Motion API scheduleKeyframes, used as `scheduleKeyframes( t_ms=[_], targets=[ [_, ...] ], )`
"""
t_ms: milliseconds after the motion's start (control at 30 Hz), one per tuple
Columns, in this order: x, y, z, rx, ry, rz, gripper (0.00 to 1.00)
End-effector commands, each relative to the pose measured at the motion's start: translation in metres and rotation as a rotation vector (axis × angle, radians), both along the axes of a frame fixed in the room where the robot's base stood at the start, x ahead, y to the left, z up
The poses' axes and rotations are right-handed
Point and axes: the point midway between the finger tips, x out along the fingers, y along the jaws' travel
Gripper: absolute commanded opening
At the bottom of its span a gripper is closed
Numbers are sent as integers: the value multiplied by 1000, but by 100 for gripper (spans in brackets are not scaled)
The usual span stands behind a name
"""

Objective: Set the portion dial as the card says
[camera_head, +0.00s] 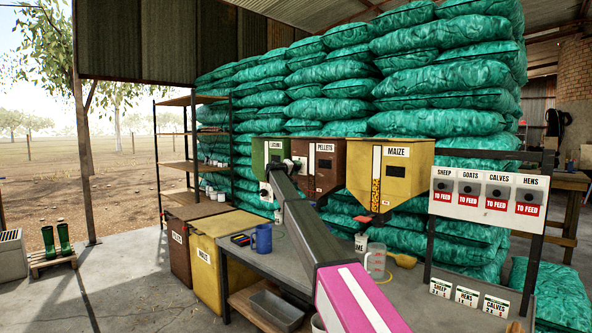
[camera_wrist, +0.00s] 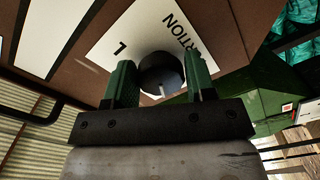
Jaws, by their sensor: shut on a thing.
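The portion dial is a dark round knob (camera_wrist: 163,72) on a white plate (camera_wrist: 112,40) on a brown hopper wall, in the wrist view. The plate reads part of "PORTION" and a "1"; its other marks are hidden. A pale mark on the knob points down in the picture. My gripper (camera_wrist: 161,84) has its green fingers closed on the knob's two sides.
The green hopper (camera_head: 259,155) and yellow "MAIZE" hopper (camera_head: 408,170) flank the brown one. A board (camera_head: 487,193) carries several "TO FEED" tags. A clear jug (camera_head: 375,262), blue mug (camera_head: 263,238) and yellow scoop (camera_head: 404,260) stand on the bench (camera_head: 285,265).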

Motion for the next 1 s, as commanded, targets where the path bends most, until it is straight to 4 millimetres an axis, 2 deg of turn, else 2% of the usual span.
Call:
scheduleKeyframes(
  t_ms=[167,200,233,667,867,1000],
  targets=[
    [0,0,0,-3,1,0,27],
    [0,0,0,-3,1,0,63],
    [0,0,0,-3,1,0,71],
    [-5,4,0,-1,0,1,71],
    [-22,20,0,-1,0,1,71],
    [-40,39,0,-1,0,2,71]
  ],
)
